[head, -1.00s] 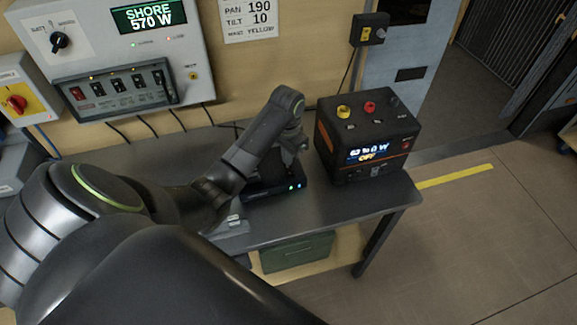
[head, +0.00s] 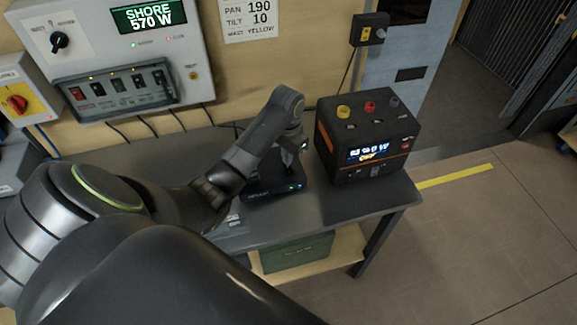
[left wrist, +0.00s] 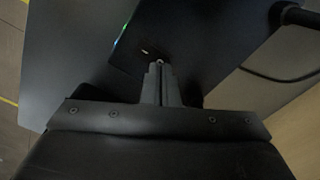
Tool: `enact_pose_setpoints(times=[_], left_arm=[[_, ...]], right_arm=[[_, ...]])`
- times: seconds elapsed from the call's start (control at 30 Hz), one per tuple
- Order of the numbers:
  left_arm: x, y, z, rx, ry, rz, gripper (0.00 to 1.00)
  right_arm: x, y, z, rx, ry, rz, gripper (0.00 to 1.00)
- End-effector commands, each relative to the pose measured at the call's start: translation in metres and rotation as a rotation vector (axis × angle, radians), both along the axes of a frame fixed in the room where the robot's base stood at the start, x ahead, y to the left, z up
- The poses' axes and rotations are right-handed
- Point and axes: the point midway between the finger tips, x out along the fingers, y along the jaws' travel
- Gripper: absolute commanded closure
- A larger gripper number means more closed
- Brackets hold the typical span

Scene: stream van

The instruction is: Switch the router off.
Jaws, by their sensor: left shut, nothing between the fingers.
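The router (head: 262,195) is a flat black box on the grey bench, left of the power station, with small green-blue lights at its front right corner. My left arm reaches over it from the left, and my left gripper (head: 291,168) points down at it, partly hidden by the wrist. In the left wrist view the gripper's fingers (left wrist: 160,74) are shut and empty. Their tips are over the router's top (left wrist: 190,35), at or very near a small light-marked switch (left wrist: 150,50). I cannot tell whether they touch it. My right gripper is not in view.
A wall panel (head: 115,60) with switches is behind, with cables hanging to the bench (head: 335,205). The bench's front right is clear.

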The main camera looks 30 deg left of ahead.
Motion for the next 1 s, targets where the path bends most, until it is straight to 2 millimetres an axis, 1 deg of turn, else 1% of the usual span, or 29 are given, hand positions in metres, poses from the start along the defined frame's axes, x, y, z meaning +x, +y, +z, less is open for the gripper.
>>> enact_pose_setpoints(times=[0.43,1.0], left_arm=[[0.0000,0.0000,-0.0004,0.000,0.000,0.000,1.00],[0.0000,-0.0001,-0.0088,0.000,0.000,0.000,1.00]], right_arm=[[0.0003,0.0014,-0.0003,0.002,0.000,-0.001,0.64],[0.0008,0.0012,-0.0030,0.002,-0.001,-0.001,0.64]])
